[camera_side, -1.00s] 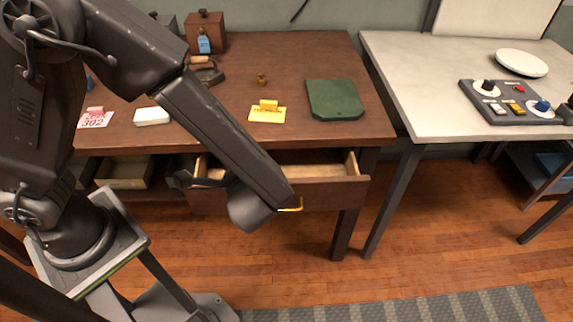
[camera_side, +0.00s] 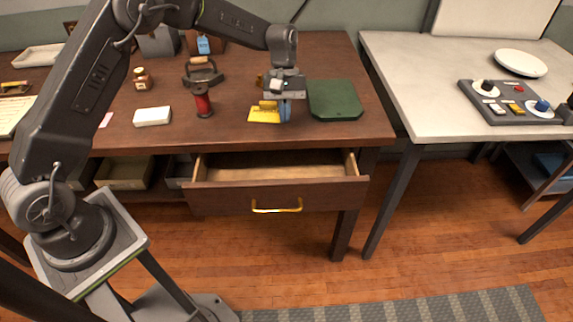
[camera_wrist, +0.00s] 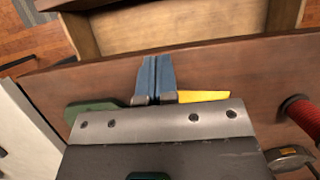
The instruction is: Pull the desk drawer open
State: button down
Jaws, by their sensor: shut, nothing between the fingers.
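The desk drawer (camera_side: 230,195) is pulled part way out of the brown desk (camera_side: 230,136), and its inside looks empty. A yellow bar handle (camera_side: 277,209) is on its front. The open drawer (camera_wrist: 170,25) also shows at the top of the wrist view. My gripper (camera_side: 285,118) is above the desk top, over the yellow tag and apart from the drawer. Its blue fingers (camera_wrist: 156,75) are together in the wrist view, with nothing between them.
On the desk are a green pad (camera_side: 335,100), a yellow tag (camera_side: 262,114), a red spool (camera_side: 203,103), a white block (camera_side: 152,116) and an iron (camera_side: 203,73). A pale table (camera_side: 440,90) stands right. Floor before the drawer is clear.

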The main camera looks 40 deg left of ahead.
jog(key=shift+s+f, duration=0.1)
jog(key=shift+f, duration=0.85)
jog(key=s+d+f, duration=0.5)
jog(key=f, duration=0.3)
jog(key=shift+s+d+f, duration=0.15)
jog(key=shift+d+f, duration=0.05)
jog(key=shift+f, duration=0.1)
jog(key=s+d, duration=0.8)
jog(key=shift+s+d, duration=0.15)
jog(key=shift+s, duration=0.1)
jog(key=shift+f, duration=0.1)
